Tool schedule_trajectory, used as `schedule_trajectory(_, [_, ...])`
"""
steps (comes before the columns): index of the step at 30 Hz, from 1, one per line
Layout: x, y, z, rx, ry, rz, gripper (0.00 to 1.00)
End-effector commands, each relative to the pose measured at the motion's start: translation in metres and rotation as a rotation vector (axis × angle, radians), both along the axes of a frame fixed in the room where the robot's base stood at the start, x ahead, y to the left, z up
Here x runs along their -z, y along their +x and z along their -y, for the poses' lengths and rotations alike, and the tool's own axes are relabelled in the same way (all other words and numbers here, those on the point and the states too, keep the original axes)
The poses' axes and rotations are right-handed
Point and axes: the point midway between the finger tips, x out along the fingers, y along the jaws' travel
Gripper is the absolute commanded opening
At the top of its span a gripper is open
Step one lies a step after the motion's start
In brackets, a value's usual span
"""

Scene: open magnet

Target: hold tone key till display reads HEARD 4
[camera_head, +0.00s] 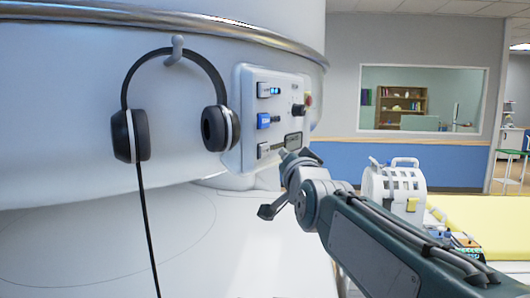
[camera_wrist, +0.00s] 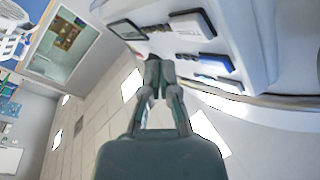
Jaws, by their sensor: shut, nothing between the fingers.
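A white control panel (camera_head: 247,110) sits on the side of the white magnet housing. It bears a top key with a lit blue mark (camera_head: 268,90), a blue middle key (camera_head: 264,121), a pale lower key (camera_head: 263,150) and a small dark-framed display (camera_head: 293,140). Their labels and the display text are too small to read. My gripper (camera_head: 284,155) is shut and empty, its tip close to the panel's lower edge near the display. In the wrist view the shut fingertips (camera_wrist: 155,62) lie below the nearest key (camera_wrist: 190,24) and the display (camera_wrist: 127,30); contact cannot be told.
Black headphones (camera_head: 131,135) hang from a hook (camera_head: 176,47) left of the panel, with a cable running down. A dark knob (camera_head: 299,109) is on the panel's right. A white coil (camera_head: 397,186) stands on a yellow-topped bed (camera_head: 490,222) at right.

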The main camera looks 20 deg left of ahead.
Motion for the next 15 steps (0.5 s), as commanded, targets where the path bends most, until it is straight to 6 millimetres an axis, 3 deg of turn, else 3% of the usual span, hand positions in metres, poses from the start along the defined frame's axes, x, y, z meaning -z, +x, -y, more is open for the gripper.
schedule_trajectory(6, [0.000, 0.003, -0.016, -0.002, 0.001, -0.001, 0.00])
schedule_trajectory(15, [0.000, 0.004, -0.020, 0.000, -0.001, 0.001, 0.00])
